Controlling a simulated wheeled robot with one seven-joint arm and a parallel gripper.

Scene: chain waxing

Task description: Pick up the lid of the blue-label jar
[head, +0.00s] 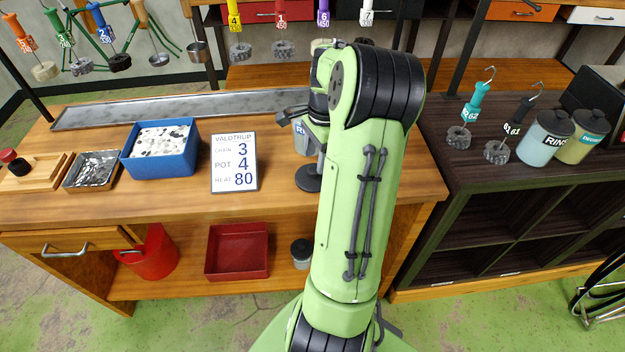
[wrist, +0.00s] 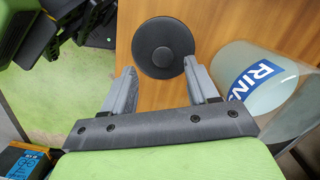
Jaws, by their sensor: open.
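The black round lid (wrist: 163,46) lies flat on the wooden bench, off its jar. In the head view the lid (head: 308,178) is near the bench's front edge, just left of my arm. The blue-label jar (wrist: 268,82), pale and reading "RIN", is beside it; in the head view the jar (head: 304,142) is mostly hidden behind my arm. My gripper (wrist: 158,68) is open and empty. In the wrist view its two fingertips lie either side of the lid's lower part. I cannot tell the height gap between them.
A sign (head: 234,162) and a blue bin (head: 160,172) stand left of the lid on the bench. A dark shelf (head: 440,170) at right holds two lidded jars, the nearer labelled "RINS" (head: 546,138). Tools hang along the back.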

